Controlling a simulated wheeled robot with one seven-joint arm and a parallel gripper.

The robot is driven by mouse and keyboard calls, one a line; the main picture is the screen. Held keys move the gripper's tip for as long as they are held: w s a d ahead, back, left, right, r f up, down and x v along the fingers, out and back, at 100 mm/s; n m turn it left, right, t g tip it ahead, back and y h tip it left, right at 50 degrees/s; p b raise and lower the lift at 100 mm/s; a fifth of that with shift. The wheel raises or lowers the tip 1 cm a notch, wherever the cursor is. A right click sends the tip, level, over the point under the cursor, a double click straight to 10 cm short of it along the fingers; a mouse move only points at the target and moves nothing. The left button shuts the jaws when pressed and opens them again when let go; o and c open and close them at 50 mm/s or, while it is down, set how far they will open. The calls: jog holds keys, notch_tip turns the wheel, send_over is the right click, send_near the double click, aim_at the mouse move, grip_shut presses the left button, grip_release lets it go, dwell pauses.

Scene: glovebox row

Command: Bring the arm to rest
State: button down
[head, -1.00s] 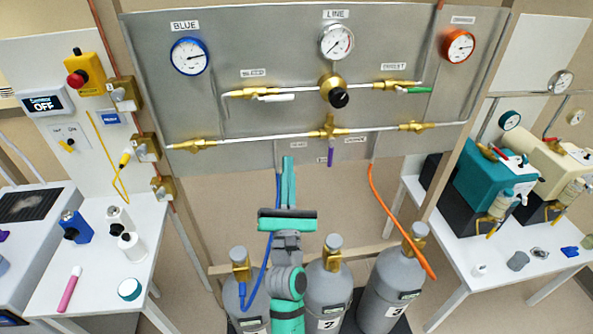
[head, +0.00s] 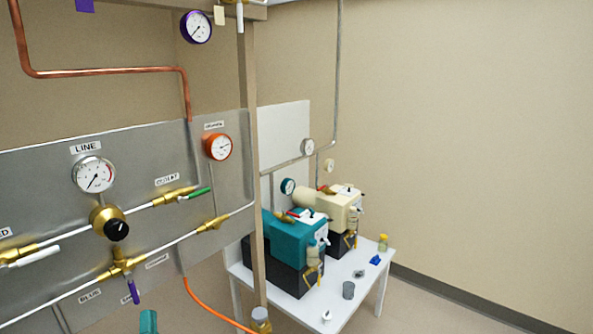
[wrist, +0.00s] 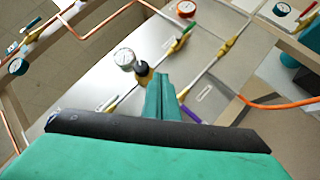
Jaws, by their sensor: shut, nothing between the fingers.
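My gripper (wrist: 162,98) shows in the wrist view as two teal fingers close together, shut and empty. They point toward the grey gas panel (wrist: 95,90), near the LINE gauge (wrist: 125,58) and its brass regulator with a black knob (wrist: 142,72). In the head view only a small teal piece of my arm shows at the bottom edge. The panel (head: 40,190) with the LINE gauge (head: 94,174) fills the left of that view. Whether the fingers touch the panel cannot be told.
An orange hose (head: 212,312) hangs from the panel. A post (head: 254,200) stands at its right. Beyond is a white table (head: 345,292) with a teal pump (head: 290,245) and a cream pump (head: 325,205). The wall and floor at the right are clear.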

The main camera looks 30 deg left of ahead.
jog(key=w+d+f+m+t+h, duration=0.2)
jog(key=d+f+m+h, duration=0.4)
jog(key=d+f+m, duration=0.35)
jog(key=w+d+f+m+t+h, duration=0.1)
jog(key=w+d+f+m+h, duration=0.2)
jog(key=d+f+m+h, duration=0.65)
jog(key=s+d+f+m+g+h, duration=0.1)
jog(key=s+d+m, duration=0.3)
jog(key=d, duration=0.5)
jog(key=s+d+f+m+g+h, duration=0.1)
jog(key=s+d+f+m, duration=0.3)
jog(key=d, duration=0.6)
jog(key=s+d+f+m+g+h, duration=0.1)
jog(key=s+d+m, duration=0.4)
jog(key=d, duration=0.5)
jog(key=shift+s+f+m, duration=0.4)
jog(key=shift+s+f, duration=0.35)
jog(key=shift+s, duration=0.25)
jog(key=shift+w+a, duration=0.1)
jog(key=shift+a, duration=0.1)
